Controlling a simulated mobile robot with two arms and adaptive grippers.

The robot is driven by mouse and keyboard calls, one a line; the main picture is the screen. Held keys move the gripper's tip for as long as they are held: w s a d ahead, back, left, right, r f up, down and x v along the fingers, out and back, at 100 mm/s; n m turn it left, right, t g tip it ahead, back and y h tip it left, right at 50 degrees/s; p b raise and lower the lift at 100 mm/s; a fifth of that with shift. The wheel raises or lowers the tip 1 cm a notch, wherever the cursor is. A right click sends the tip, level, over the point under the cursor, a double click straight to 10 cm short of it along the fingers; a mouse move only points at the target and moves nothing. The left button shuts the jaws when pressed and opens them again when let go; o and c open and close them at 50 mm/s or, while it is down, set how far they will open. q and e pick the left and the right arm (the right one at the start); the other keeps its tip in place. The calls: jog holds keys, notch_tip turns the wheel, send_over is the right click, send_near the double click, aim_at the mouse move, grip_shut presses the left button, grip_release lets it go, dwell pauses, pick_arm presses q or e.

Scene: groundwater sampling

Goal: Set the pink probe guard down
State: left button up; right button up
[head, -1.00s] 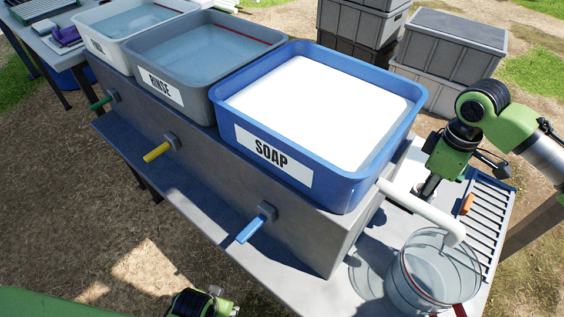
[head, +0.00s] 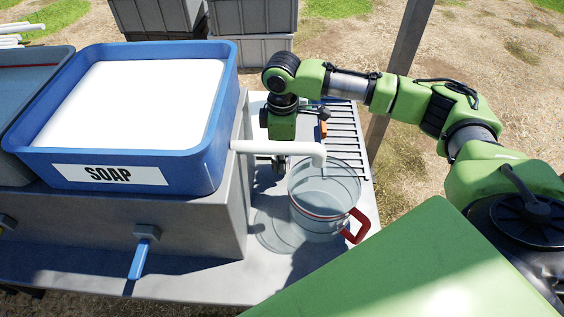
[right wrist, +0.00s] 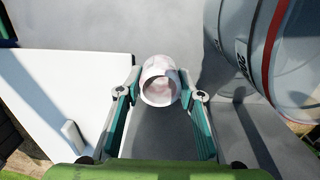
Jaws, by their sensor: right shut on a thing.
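The probe guard (right wrist: 160,82) is a short, hollow, pale pinkish-white tube in the right wrist view, with its open end facing the camera. My right gripper (right wrist: 167,88) is shut on it, one teal-edged finger on each side. A grey surface shows around and beyond the tube; I cannot tell whether it touches that surface. In the head view my right arm reaches down behind the white spout, and the guard and fingertips are hidden there. My left gripper is not in view.
A clear bucket (head: 318,215) with a red handle stands under the white spout (head: 280,147), close right of my gripper in the wrist view. A slatted rack (head: 345,140) lies behind it. The blue SOAP basin (head: 212,165) is at left. Bare tabletop (head: 200,275) lies in front.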

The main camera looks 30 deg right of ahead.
jog(key=shift+f, duration=1.2)
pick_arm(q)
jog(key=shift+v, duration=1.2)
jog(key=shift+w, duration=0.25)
pick_arm(e)
jog(key=shift+f, duration=0.1)
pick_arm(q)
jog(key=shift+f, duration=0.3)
pick_arm(e)
jog(key=o, duration=1)
